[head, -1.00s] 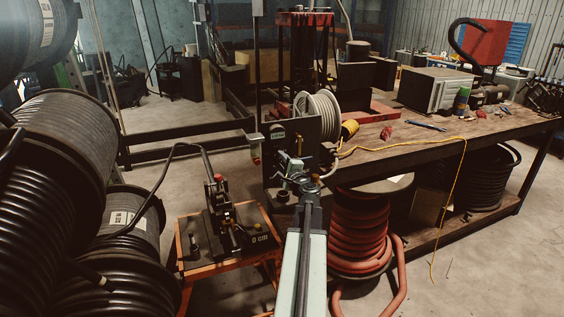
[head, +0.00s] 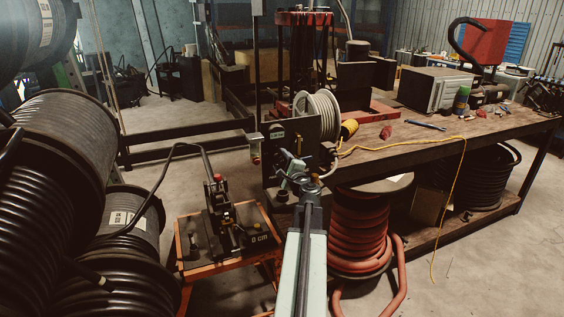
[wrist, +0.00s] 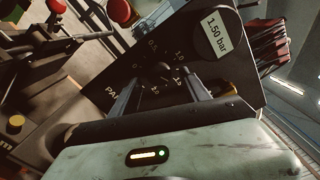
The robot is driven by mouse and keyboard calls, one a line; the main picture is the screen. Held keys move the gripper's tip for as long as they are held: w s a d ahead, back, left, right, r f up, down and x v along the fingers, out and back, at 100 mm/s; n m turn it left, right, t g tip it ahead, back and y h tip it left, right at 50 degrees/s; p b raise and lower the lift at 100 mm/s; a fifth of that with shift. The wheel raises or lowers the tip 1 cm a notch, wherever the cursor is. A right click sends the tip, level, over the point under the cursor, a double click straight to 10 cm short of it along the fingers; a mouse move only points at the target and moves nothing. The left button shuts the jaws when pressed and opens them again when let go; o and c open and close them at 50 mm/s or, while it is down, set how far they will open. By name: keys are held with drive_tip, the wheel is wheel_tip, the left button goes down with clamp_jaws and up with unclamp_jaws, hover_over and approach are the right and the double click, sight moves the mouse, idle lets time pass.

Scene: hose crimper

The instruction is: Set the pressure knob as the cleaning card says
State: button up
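In the wrist view a black round knob (wrist: 157,72) sits on a dark panel (wrist: 205,62) with white scale numbers around it. The knob is dark and partly shaded, so where its pointer stands cannot be told. A white label (wrist: 217,35) on the panel reads "1.50 bar". My gripper (wrist: 158,78) is open, with one finger on each side of the knob and visible space between them. Contact with the knob cannot be told. In the head view my gripper (head: 292,160) is in front of the panel (head: 275,172) at the bench's left end; the knob is hidden there.
A red button (wrist: 122,11) is near the panel. A crimper (head: 220,215) stands on an orange-framed stand (head: 212,268) at left. Large hose reels (head: 62,140) fill the left side. The workbench (head: 410,152) extends right, with a red hose coil (head: 357,235) below.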

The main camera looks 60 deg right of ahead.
drive_tip(key=shift+a, duration=0.2)
drive_tip(key=v, duration=0.7)
drive_tip(key=shift+s, duration=0.25)
drive_tip(key=shift+a, duration=0.1)
